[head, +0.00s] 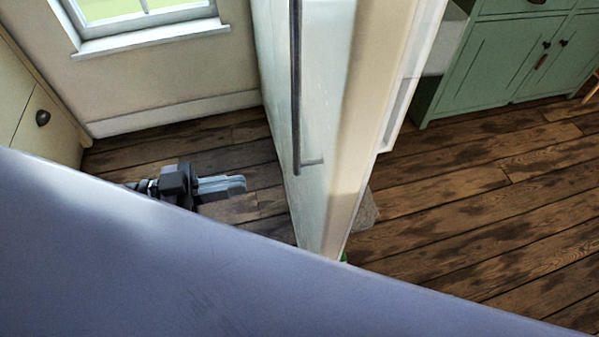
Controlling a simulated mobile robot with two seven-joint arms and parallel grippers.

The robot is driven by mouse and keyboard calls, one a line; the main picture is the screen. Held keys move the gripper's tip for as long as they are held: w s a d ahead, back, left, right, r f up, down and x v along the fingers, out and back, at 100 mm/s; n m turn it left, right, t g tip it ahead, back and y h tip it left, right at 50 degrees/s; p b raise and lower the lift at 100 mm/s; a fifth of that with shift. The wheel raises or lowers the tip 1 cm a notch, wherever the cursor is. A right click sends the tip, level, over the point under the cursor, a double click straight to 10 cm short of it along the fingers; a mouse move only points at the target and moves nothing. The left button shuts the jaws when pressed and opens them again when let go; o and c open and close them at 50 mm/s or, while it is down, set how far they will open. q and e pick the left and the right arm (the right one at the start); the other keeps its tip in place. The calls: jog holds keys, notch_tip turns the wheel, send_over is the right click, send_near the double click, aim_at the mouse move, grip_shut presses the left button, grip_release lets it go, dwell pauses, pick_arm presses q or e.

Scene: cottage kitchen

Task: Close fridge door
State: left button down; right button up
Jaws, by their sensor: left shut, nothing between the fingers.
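The fridge door (335,125) stands open, seen nearly edge-on in the middle of the head view. Its pale outer face is on the left, with a long dark vertical handle (296,90). Its cream edge and inner side, with white door shelving (408,85), face right. My left gripper (238,184) is left of the door, on the handle side. Its fingers are shut and empty, pointing right toward the door, with a visible gap between them. The fridge body is not clearly identifiable. My right gripper is not in view.
A smooth blue-grey surface (200,275) crosses the bottom and hides part of my left arm. Cream drawers (35,115) and a window (145,20) are at left. Green cabinets (500,65) stand at upper right. The wooden floor (480,200) right of the door is mostly clear.

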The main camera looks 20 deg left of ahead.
aim_at(316, 172)
pick_arm(q)
jog(key=x, duration=1.1)
jog(key=shift+w+d+p, duration=0.15)
jog(key=shift+d+p, duration=0.15)
jog(key=shift+p, duration=0.05)
